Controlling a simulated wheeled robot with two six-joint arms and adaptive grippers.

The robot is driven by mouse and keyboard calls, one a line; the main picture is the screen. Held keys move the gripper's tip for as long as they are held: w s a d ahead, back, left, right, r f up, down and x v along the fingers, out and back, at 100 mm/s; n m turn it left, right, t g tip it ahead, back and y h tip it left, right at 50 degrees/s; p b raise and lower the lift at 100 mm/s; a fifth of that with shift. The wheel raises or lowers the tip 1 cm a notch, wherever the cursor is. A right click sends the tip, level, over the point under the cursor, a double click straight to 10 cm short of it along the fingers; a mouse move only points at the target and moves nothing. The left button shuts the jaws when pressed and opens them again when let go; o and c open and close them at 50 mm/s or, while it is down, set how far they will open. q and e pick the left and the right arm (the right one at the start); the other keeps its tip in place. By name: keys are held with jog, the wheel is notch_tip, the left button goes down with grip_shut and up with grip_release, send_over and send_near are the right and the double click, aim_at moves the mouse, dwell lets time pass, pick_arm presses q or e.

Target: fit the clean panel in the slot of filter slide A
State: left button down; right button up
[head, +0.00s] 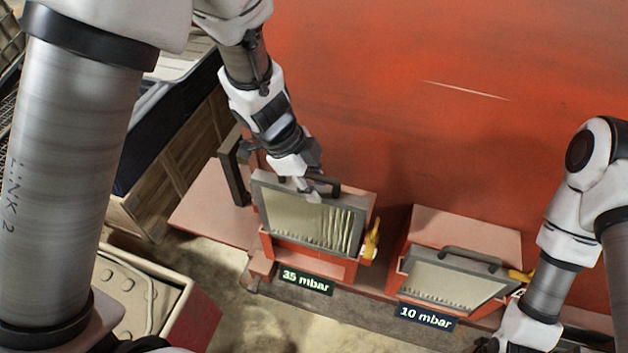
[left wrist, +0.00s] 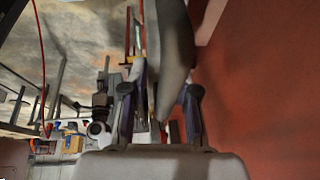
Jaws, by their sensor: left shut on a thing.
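A grey-framed panel with pale pleats (head: 308,224) stands upright at the red housing over the "35 mbar" label. My left gripper (head: 314,190) is at its top edge, shut on its dark handle (head: 328,185). Whether the panel is seated in a slot or held just above it, I cannot tell. In the left wrist view a blurred grey part (left wrist: 172,55) lies between the fingers. A second pleated panel (head: 450,283) with a dark handle sits in the housing over the "10 mbar" label. No letter A is readable. My right gripper is at the bottom edge, mostly cut off.
Yellow levers (head: 371,240) stand at the right side of each housing. The "35 mbar" label (head: 307,280) and "10 mbar" label (head: 426,318) are on the fronts. A wooden crate (head: 180,165) and a pale tray (head: 135,295) are at left. A red wall rises behind.

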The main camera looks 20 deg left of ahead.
aim_at(296, 195)
pick_arm(q)
jog(key=shift+f+b, duration=3.85)
jog(key=shift+f, duration=2.2)
jog(key=c, duration=0.8)
grip_release()
jog(key=shift+r, duration=0.1)
jog(key=v, duration=1.2)
